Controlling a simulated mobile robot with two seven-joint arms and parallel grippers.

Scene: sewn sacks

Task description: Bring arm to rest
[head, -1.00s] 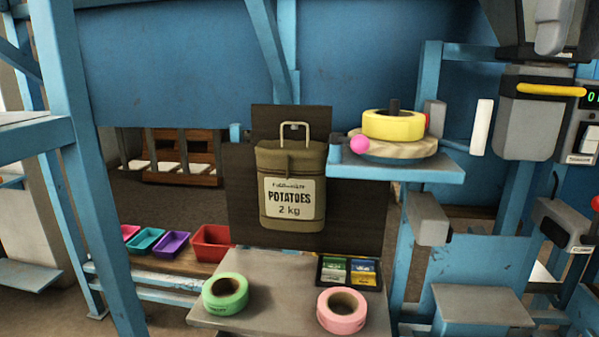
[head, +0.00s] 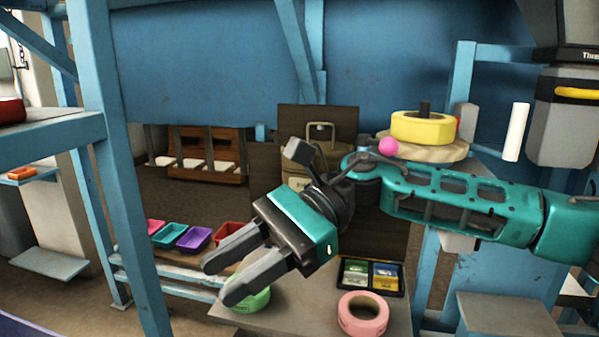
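My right arm comes in from the right across the middle of the head view. Its gripper (head: 228,272) points down and to the left, with its two fingers apart and nothing between them. It shows in front of the green tape roll (head: 255,299) and the small table (head: 295,318); I cannot tell how far above them it is. The potato sack (head: 325,156) hangs on a dark board behind the arm, mostly hidden by the wrist. My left gripper is out of view.
A pink tape roll (head: 362,314) and a dark tray (head: 371,275) with small packets are on the table. Coloured bins (head: 194,238) stand at left. A blue post (head: 128,190) rises at left.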

